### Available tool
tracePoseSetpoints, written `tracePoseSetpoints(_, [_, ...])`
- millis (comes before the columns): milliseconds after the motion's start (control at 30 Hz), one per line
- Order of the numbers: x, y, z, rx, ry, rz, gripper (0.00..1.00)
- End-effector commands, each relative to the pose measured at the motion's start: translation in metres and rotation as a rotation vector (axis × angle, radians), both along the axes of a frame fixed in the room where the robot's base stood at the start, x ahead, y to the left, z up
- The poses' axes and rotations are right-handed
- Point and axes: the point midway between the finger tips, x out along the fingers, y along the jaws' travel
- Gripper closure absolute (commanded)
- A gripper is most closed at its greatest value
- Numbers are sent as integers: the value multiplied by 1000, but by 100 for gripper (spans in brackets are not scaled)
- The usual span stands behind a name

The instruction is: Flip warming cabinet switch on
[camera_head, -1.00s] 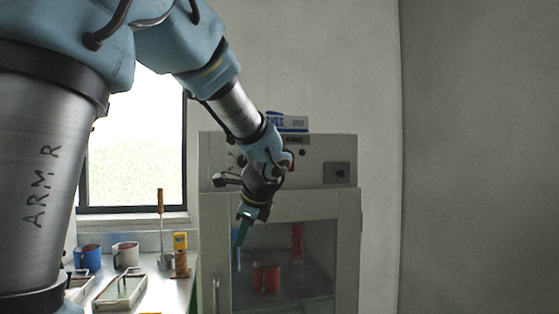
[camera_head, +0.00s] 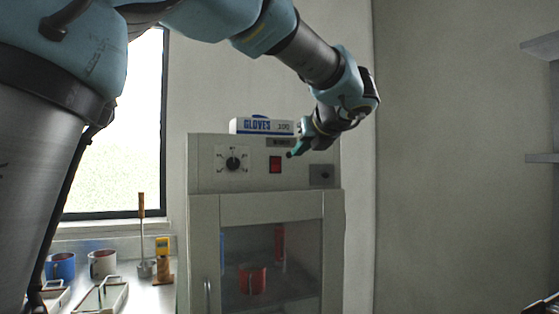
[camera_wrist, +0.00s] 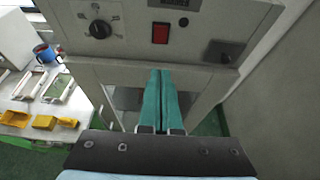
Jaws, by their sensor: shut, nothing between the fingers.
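The warming cabinet (camera_head: 205,215) is a grey box with a glass door and a control panel along its top. The red rocker switch (camera_head: 275,164) sits on the panel, right of the black dial (camera_head: 233,163). It also shows in the wrist view (camera_wrist: 160,33). I cannot tell which way the switch is set. My gripper (camera_head: 291,154) is in front of the panel, just up and right of the switch in the head view. In the wrist view its two green fingers (camera_wrist: 165,72) are together, with nothing between them, pointing toward the panel below the switch.
A gloves box (camera_head: 262,126) lies on top of the cabinet. Inside, behind the glass, is a red mug (camera_head: 252,280). Shelves (camera_head: 541,46) are at far right.

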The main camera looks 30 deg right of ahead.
Motion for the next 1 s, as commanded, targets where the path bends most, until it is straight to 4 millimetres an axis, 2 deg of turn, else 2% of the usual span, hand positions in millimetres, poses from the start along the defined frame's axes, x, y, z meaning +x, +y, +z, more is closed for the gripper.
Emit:
tracePoseSetpoints(167, [4, 0, -2, 0, 1, 1, 100])
tracePoseSetpoints(267, [13, -1, -5, 1, 2, 3, 100])
tracePoseSetpoints(700, [93, -10, -36, 2, 2, 4, 100])
tracePoseSetpoints(900, [119, -14, -24, -2, 1, 3, 100])
tracePoseSetpoints(1000, [125, -15, -22, -1, 2, 2, 100])
